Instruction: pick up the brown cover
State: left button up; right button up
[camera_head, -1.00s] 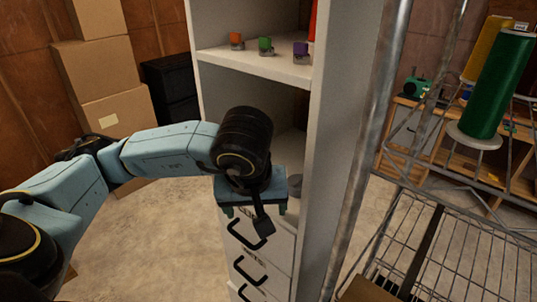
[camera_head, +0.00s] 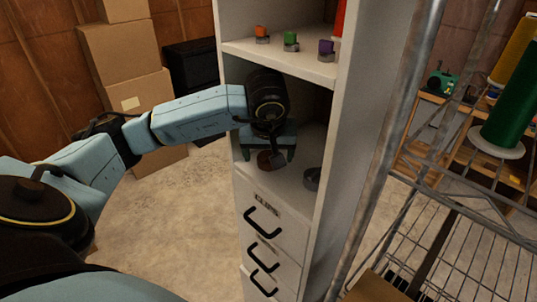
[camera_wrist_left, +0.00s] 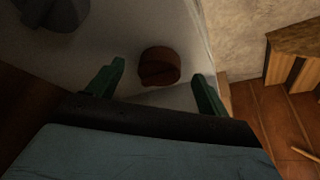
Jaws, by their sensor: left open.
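The brown cover (camera_head: 268,160) is a small round brown piece on the lower open shelf of the white cabinet, partly behind my gripper in the head view. In the left wrist view the brown cover (camera_wrist_left: 159,66) sits between and beyond the two green fingers. My left gripper (camera_head: 268,153) is open and empty, its fingers spread to either side of the cover and apart from it in the wrist view (camera_wrist_left: 160,85). My right gripper is not in view.
A grey round piece (camera_head: 312,178) stands on the same shelf to the right. The upper shelf (camera_head: 285,59) holds orange, green and purple pieces. The cabinet's side wall (camera_head: 350,150) and a metal rack post (camera_head: 400,120) stand to the right. Drawers with black handles (camera_head: 262,222) lie below.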

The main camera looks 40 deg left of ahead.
pick_arm(q)
jog(key=shift+w+a+f, duration=0.3)
jog(key=shift+w+f, duration=0.05)
jog(key=shift+f, duration=0.2)
jog(key=c, duration=1)
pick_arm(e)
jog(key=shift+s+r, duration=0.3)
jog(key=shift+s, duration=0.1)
pick_arm(q)
jog(key=shift+c, duration=0.2)
